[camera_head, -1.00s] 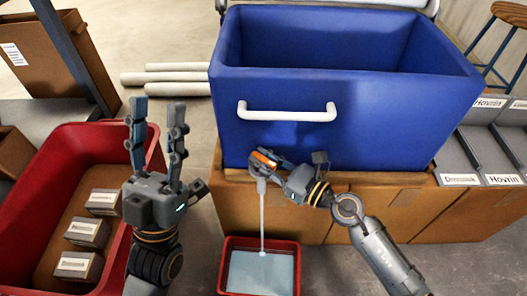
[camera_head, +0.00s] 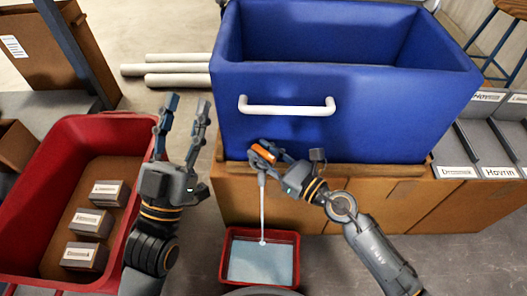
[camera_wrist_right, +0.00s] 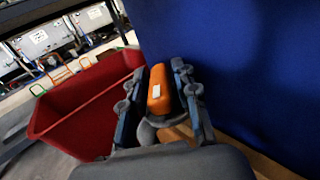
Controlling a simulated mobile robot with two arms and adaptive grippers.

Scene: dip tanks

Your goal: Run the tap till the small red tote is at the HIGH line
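The small red tote (camera_head: 226,262) stands on the floor below the blue tank, with pale water inside. Its HIGH line cannot be made out. A thin stream falls into it from the tap (camera_head: 262,180) at the tank's lower front. My right gripper (camera_head: 264,153) is at the tap, its fingers closed around the orange handle (camera_head: 264,149). In the right wrist view the orange handle (camera_wrist_right: 158,95) sits between the two fingers of this gripper (camera_wrist_right: 160,85). My left gripper (camera_head: 184,115) is open and empty, fingers up, beside the large red tote.
The blue tank (camera_head: 350,105) with a white bar handle (camera_head: 287,106) rests on brown boxes (camera_head: 385,210). A large red tote (camera_head: 62,135) at left holds several small labelled boxes. White pipes (camera_head: 178,80) lie on the floor behind. Grey bins (camera_head: 480,150) stand at right.

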